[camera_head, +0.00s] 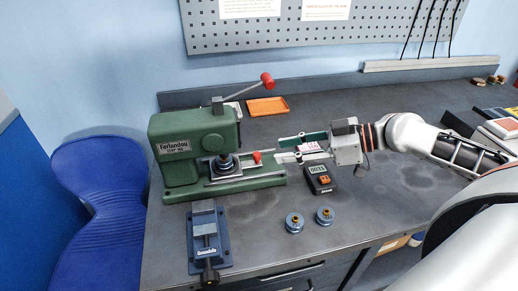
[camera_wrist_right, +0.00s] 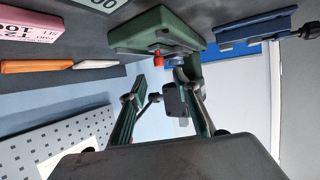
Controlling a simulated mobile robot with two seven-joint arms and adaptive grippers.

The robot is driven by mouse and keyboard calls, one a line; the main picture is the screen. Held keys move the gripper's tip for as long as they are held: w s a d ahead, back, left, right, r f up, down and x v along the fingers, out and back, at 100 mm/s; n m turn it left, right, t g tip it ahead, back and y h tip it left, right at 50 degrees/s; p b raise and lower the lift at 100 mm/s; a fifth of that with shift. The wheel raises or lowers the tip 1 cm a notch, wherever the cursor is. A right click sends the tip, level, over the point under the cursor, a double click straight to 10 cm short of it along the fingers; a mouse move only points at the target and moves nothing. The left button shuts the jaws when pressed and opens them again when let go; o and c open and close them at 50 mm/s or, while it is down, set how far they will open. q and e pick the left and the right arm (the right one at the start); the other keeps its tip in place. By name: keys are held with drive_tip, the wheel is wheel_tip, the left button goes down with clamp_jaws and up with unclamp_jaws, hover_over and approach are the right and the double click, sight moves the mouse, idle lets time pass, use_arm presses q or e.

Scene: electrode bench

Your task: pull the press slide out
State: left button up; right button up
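The green press (camera_head: 188,145) stands on the left part of the bench. Its slide (camera_head: 235,172) lies low at the front, with a small red knob (camera_head: 257,157) at its right end. The knob also shows in the wrist view (camera_wrist_right: 158,60), in line with the gap between the fingers. My right gripper (camera_head: 279,149) is open and empty, its fingertips just right of the knob and seemingly apart from it. In the wrist view my right gripper (camera_wrist_right: 158,80) has both fingers spread. How far the slide sits inside the press is hard to tell. My left gripper is out of view.
A blue vise (camera_head: 206,238) is in front of the press, with two round metal pieces (camera_head: 294,223) (camera_head: 325,216) to its right. A meter (camera_head: 319,178) and a pink box (camera_head: 310,147) are near my gripper. An orange tray (camera_head: 267,106) and the press lever's red ball (camera_head: 267,79) are behind.

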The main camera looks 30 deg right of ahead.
sight(259, 154)
drive_tip(key=shift+b+x, duration=0.45)
drive_tip(key=shift+x, duration=3.2)
drive_tip(key=shift+d, duration=0.1)
clamp_jaws()
